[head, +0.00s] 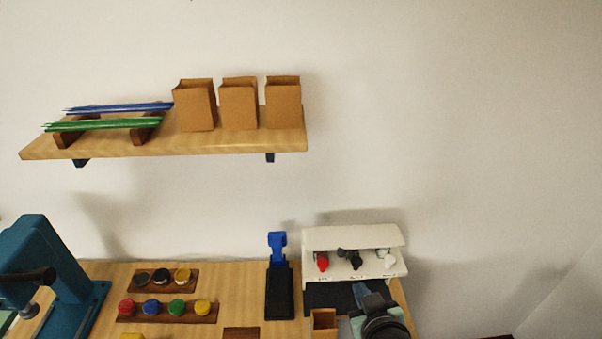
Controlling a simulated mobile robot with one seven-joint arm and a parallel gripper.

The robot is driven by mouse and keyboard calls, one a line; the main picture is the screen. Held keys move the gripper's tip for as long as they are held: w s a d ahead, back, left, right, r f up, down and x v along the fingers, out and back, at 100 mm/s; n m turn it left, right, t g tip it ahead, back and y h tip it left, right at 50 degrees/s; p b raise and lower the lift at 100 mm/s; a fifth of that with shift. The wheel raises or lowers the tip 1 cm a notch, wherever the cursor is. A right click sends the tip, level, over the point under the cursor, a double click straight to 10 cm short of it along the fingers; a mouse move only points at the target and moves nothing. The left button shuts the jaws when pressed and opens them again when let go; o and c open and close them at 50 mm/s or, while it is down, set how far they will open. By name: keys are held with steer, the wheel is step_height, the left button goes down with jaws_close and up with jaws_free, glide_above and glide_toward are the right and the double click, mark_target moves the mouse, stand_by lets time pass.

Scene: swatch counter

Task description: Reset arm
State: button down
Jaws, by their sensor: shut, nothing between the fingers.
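The end of my arm with my gripper (359,292) shows at the lower right, in front of the white unit with three taps (353,240). A dark round joint and a pale green link of my arm sit just behind it, at the bottom edge. My gripper is shut and empty. Its fingertips are small and partly hidden here. I cannot tell how close they are to the dark base under the taps.
A small brown box (323,322) stands just left of my arm. A black stand with a blue top (279,275), racks of coloured knobs (167,309) and a teal press (50,275) stand further left. A wall shelf (215,142) holds brown bags. The right is clear.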

steer(key=w+a+r+t+h+b, duration=0.1)
steer(key=a+r+t, duration=0.25)
steer(key=r, duration=1.25)
steer(key=w+a+r+t+b, duration=0.1)
steer(key=w+a+r+t, duration=0.3)
steer(key=r, duration=1.2)
steer(key=s+a+r+m+t, duration=0.2)
steer(key=s+r+t, duration=0.6)
steer(key=s+r, duration=0.9)
step_height(320, 180, up, 4)
steer(key=shift+s+a+r+m+b, duration=0.2)
steer(key=shift+a+m+b, duration=0.15)
steer(key=shift+a, duration=0.85)
steer(key=shift+f, duration=0.1)
steer(key=shift+s, duration=0.1)
